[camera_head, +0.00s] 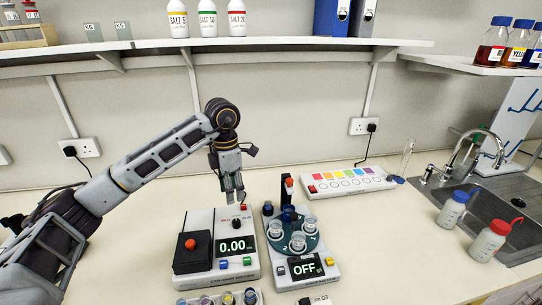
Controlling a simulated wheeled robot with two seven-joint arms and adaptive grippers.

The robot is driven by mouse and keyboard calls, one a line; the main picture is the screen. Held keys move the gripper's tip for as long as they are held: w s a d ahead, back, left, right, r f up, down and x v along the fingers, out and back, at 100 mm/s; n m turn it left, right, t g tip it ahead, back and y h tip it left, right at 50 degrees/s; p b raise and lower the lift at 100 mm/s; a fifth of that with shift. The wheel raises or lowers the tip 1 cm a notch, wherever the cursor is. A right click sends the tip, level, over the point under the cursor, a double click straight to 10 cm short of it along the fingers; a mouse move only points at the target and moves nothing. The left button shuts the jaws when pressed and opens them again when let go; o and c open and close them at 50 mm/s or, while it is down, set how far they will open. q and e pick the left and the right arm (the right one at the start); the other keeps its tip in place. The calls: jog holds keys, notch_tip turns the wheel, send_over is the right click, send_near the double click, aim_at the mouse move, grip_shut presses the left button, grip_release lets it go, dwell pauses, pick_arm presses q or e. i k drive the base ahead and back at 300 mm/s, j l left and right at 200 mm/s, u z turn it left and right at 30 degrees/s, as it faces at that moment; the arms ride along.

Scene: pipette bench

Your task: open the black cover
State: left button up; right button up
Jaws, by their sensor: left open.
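The black cover (191,254) is a square black piece with a red knob on top. It sits at the left of the white device (223,278), whose display reads 0.00. Whether a gap shows at its edge is too small to tell. My left gripper (234,197) points down, open and empty, above the back right of that device. It is apart from the cover, behind it and to its right. My right gripper does not show.
To the right stands a device reading OFF (306,268), with a dark red-topped post and several cups. Small vials (228,299) stand in front. A colour-striped panel (347,181) lies behind right. The sink (485,210) and bottles are far right. A shelf (280,43) hangs above.

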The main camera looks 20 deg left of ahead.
aim_at(194, 246)
jog(key=k, duration=2)
